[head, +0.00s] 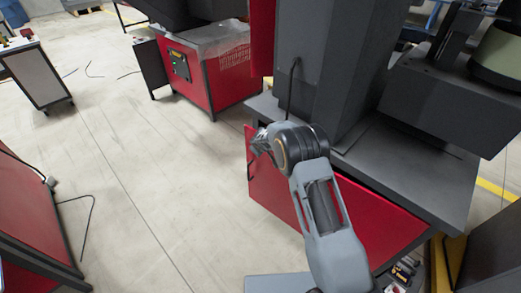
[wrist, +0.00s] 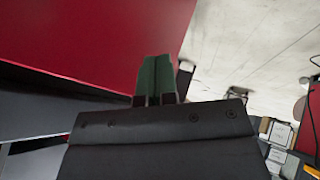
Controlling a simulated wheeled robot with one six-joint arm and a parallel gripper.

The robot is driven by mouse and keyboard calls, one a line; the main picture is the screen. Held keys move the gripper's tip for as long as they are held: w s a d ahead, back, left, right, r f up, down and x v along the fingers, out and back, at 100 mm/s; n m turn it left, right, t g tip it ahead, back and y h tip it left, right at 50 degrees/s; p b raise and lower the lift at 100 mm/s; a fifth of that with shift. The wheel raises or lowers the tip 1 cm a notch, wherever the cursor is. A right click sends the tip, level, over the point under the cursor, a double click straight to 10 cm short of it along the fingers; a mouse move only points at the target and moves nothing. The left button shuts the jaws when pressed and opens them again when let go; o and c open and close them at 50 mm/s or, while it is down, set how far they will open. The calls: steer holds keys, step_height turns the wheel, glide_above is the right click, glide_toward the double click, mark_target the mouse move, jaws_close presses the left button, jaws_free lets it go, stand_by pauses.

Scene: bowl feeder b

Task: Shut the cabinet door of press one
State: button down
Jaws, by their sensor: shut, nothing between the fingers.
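The red cabinet door (head: 370,215) is on the front of the press stand, below its grey top (head: 425,180). A dark gap shows between the door's upper edge and the top, so the door looks ajar. A dark handle (head: 250,170) is near its left edge. My gripper (head: 262,143) is at the door's upper left, partly hidden by my wrist. In the wrist view, its green fingers (wrist: 157,65) are together and empty, overlapping the edge of a large red panel (wrist: 90,40). I cannot tell whether they touch it.
Small items (head: 402,270) show low at the cabinet's right end. Another red stand (head: 215,75) is behind, with a dark open door panel (head: 150,62). A red cabinet (head: 35,210) stands at the left. The pale floor (head: 150,170) between is mostly clear, with a loose-looking cable (head: 90,215).

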steer(key=shift+w+d, duration=0.35)
steer(key=shift+w, duration=0.05)
steer(key=shift+a, duration=0.1)
